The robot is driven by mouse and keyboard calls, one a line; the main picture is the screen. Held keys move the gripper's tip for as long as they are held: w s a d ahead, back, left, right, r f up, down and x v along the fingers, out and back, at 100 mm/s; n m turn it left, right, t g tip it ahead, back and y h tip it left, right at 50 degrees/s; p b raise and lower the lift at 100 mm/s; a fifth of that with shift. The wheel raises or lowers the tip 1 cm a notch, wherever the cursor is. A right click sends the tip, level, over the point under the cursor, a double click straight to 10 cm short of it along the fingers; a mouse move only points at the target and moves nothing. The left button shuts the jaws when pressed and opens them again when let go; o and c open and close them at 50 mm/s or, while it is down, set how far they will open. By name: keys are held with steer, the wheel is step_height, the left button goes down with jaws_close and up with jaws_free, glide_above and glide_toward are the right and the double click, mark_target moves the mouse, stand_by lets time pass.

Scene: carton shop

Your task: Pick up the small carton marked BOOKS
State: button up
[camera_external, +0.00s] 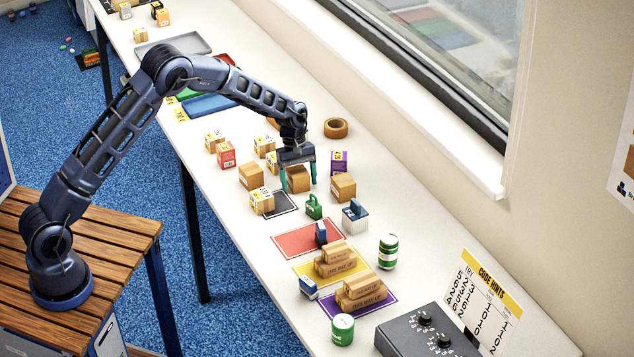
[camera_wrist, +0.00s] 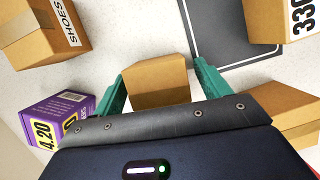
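A small plain brown carton (camera_external: 298,183) stands on the long white table, under my gripper (camera_external: 299,174). In the wrist view the same carton (camera_wrist: 156,84) lies between the two teal fingers of my gripper (camera_wrist: 160,84). The fingers are apart, one on each side of it, with a narrow gap at the right finger. No lettering shows on the carton's visible faces, so I cannot read whether it is marked BOOKS. A brown carton (camera_wrist: 45,28) marked SHOES stands nearby; it also shows in the external view (camera_external: 343,187).
Close around are a purple carton (camera_wrist: 62,115) marked 4.20, a carton (camera_wrist: 281,18) marked 330, and a brown carton (camera_wrist: 290,106). A dark mat (camera_wrist: 225,35) lies beside them. Green stamp (camera_external: 314,207), red mat (camera_external: 295,240), tape roll (camera_external: 336,128) and green can (camera_external: 388,251) stand farther off.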

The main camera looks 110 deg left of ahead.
steer(key=c, duration=1)
